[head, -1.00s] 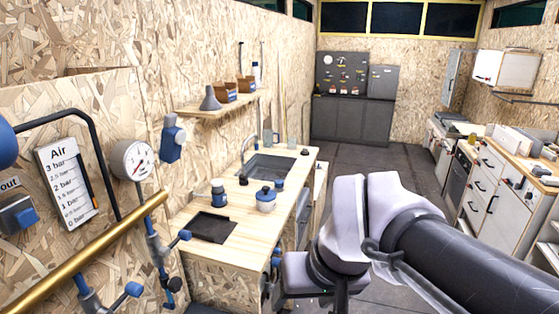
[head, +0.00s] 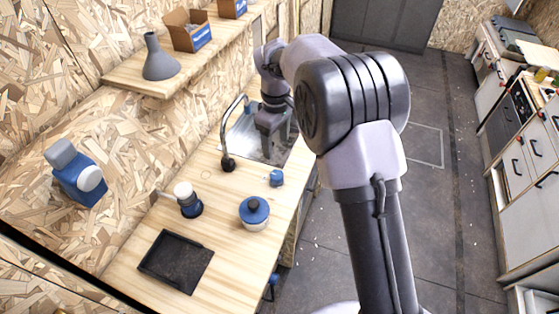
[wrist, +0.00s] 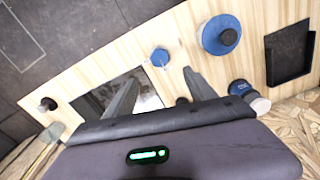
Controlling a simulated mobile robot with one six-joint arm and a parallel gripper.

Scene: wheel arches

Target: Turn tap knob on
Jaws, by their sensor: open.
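My gripper (head: 272,140) points down over the sink. In the wrist view my gripper (wrist: 160,80) has its fingers spread, with nothing between them, above the sink (wrist: 150,95) and its edge.
On the wooden counter are a small blue item (head: 275,178), a blue-lidded jar (head: 254,211), a blue and white bottle (head: 187,199) and a black tray (head: 176,261). A shelf (head: 190,58) with a grey funnel (head: 159,58) is above. The floor at right is clear.

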